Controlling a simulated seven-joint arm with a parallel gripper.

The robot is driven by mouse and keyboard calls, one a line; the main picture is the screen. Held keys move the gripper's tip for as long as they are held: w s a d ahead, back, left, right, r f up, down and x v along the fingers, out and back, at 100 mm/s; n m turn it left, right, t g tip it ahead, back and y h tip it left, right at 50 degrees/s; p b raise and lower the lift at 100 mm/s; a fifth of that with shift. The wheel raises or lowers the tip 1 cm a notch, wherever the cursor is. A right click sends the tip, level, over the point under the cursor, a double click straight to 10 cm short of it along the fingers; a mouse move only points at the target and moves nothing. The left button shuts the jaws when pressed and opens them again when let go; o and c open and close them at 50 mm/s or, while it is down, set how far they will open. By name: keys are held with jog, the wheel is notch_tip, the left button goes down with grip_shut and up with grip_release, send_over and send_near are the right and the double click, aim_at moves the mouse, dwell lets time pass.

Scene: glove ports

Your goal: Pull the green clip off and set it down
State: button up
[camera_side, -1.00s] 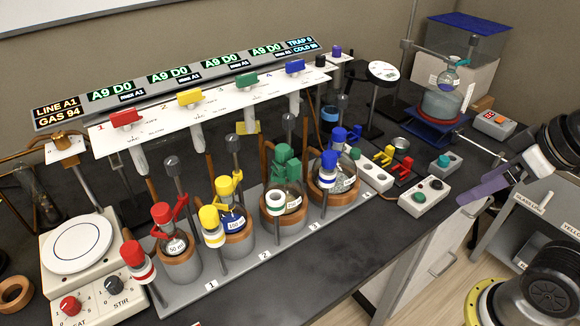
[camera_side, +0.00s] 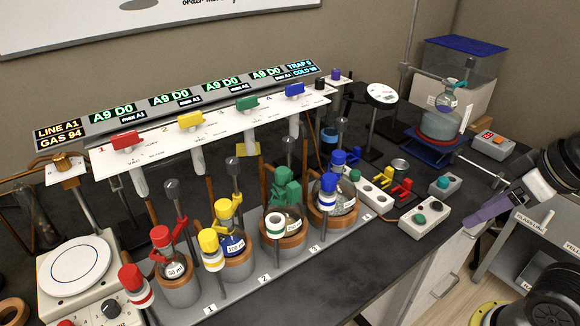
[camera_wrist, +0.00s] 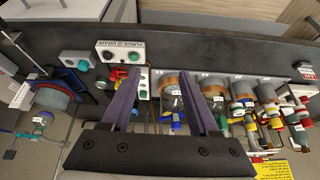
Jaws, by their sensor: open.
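The green clip (camera_side: 287,186) sits at the neck of the round flask at the third station in the side view. A green-topped part with a white ring (camera_side: 275,223) stands in front of it and covers some of that flask. My gripper (camera_side: 488,208) is at the right, over the bench's right edge, well apart from the clip. Its two purple fingers are spread with nothing between them, and they also show in the wrist view (camera_wrist: 162,82).
Red (camera_side: 172,243), yellow (camera_side: 229,211) and blue (camera_side: 340,163) clips are on neighbouring flasks. Upright posts and a valve panel (camera_side: 210,128) stand behind. Loose clips (camera_side: 401,188) and a switch box (camera_side: 424,217) are to the right. The front bench strip (camera_side: 345,268) is clear.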

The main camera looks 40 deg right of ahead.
jog(key=w+a+r+m+g, duration=0.1)
jog(key=w+a+r, duration=0.2)
jog(key=w+r, duration=0.45)
jog(key=w+a+r+m+g, duration=0.15)
jog(key=w+r, duration=0.35)
jog(key=r, duration=0.5)
jog(key=n+g, duration=0.3)
send_over(294, 185)
notch_tip(294, 185, down, 6)
notch_tip(294, 185, down, 14)
jog(key=shift+r, duration=0.15)
grip_shut()
